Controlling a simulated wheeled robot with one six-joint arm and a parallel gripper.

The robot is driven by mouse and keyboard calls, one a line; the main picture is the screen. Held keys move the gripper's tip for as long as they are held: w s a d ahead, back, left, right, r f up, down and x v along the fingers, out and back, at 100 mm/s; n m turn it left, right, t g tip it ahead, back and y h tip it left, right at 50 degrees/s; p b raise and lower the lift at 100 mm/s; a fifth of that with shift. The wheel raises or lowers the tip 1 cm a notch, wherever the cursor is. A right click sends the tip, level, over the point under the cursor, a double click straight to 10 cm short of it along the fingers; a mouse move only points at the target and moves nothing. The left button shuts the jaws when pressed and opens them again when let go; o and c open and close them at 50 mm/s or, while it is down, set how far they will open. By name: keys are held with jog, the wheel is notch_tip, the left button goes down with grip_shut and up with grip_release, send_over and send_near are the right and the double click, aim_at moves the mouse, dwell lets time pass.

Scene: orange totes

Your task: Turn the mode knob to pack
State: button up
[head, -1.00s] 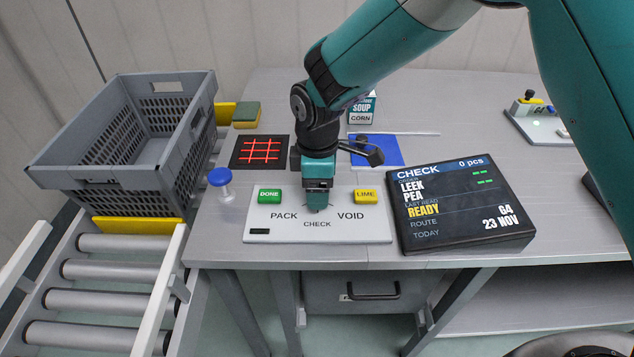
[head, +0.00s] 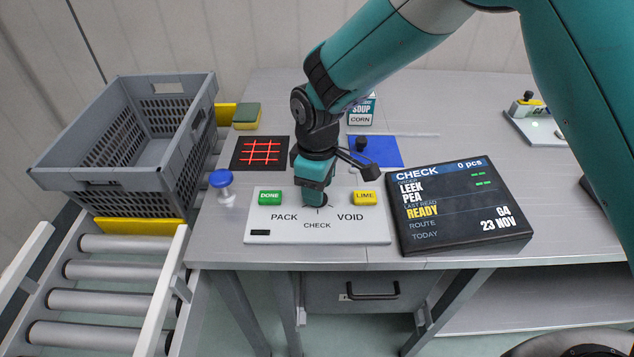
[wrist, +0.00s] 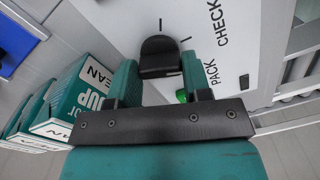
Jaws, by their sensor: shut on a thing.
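The mode knob (wrist: 160,54) is black and sits on a white control panel (head: 275,235) marked PACK, CHECK and VOID. In the wrist view my gripper (wrist: 161,75) has one finger on each side of the knob and is shut on it. In the head view my gripper (head: 318,196) comes down on the panel between PACK and VOID and hides most of the knob. I cannot tell for sure which mark the knob points at. The dark display (head: 465,205) beside the panel reads CHECK at its top.
A green DONE button (head: 270,197) and a yellow LIME button (head: 365,198) flank my gripper. A blue-topped post (head: 221,180) stands left of the panel. A soup box (head: 362,110) stands behind my gripper. A grey crate (head: 130,178) is on the left.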

jog(key=m, duration=0.4)
jog(key=shift+r+m+p, duration=0.1)
jog(key=shift+m+p, duration=0.2)
jog(key=shift+p, duration=0.05)
jog(key=shift+m, duration=1.9)
jog(key=o, duration=0.9)
notch_tip(320, 180, up, 17)
jog(key=shift+r+b, duration=0.2)
jog(key=shift+b, duration=0.2)
